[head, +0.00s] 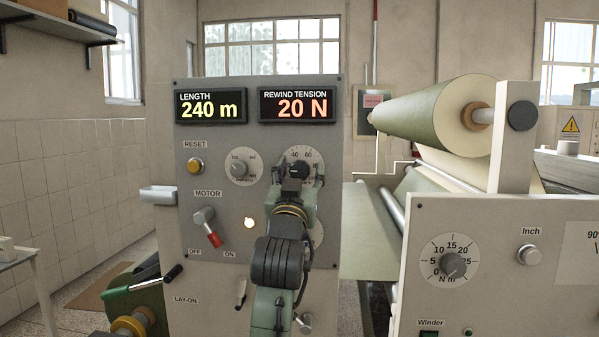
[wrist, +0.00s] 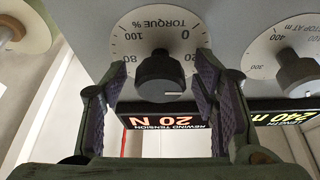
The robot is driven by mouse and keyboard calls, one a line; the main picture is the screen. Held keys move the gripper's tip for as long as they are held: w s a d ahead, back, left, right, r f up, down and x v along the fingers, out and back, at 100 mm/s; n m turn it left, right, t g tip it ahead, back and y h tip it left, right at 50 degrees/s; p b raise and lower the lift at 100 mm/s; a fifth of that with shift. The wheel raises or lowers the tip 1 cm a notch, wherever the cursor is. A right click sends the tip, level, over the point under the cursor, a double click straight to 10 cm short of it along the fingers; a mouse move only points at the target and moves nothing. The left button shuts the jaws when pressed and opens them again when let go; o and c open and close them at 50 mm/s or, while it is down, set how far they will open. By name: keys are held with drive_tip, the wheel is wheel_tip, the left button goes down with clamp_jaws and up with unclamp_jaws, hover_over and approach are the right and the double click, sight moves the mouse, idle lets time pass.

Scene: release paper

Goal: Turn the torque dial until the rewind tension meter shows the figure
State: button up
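The torque dial (head: 301,154) is on the grey panel in the head view, its lower part hidden by my gripper. In the wrist view, which is upside down, its scale is marked TORQUE % (wrist: 160,32) and its black knob (wrist: 158,70) stands between my fingers. The knob's pale pointer line (wrist: 175,93) lies on the side of the 20 mark. My gripper (wrist: 157,90) is open, with a gap on each side of the knob. The rewind tension meter (head: 298,106) reads 20 N.
The length display (head: 210,107) reads 240 m, beside the meter. A stop dial (head: 239,167), a reset button (head: 195,166) and a red-tipped motor lever (head: 208,228) are left of my arm. A paper roll (head: 430,112) is at the right. A cropped sheet (head: 583,250) shows 90.

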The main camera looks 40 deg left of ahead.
drive_tip(key=c, duration=1.1)
drive_tip(key=shift+m, duration=0.4)
drive_tip(key=m+h+b, duration=0.1)
drive_tip(key=m, duration=0.2)
drive_tip(key=m+t+h+b, duration=0.1)
drive_tip(key=m+h, duration=0.1)
drive_tip(key=m, duration=0.1)
drive_tip(key=shift+s+a, duration=0.1)
drive_tip(key=m+h, duration=0.1)
drive_tip(key=m, duration=0.2)
drive_tip(key=m+h+b, duration=0.1)
drive_tip(key=m+h, duration=0.1)
drive_tip(key=m, duration=0.1)
drive_tip(key=m+h, duration=0.1)
drive_tip(key=m, duration=0.2)
drive_tip(key=m+g+h, duration=0.1)
drive_tip(key=m, duration=0.2)
drive_tip(key=shift+r+g, duration=0.2)
drive_tip(key=shift+g, duration=0.1)
drive_tip(key=m+g+p, duration=0.1)
drive_tip(key=m, duration=0.3)
drive_tip(key=shift+g+p, duration=0.3)
drive_tip(key=shift+m, duration=0.3)
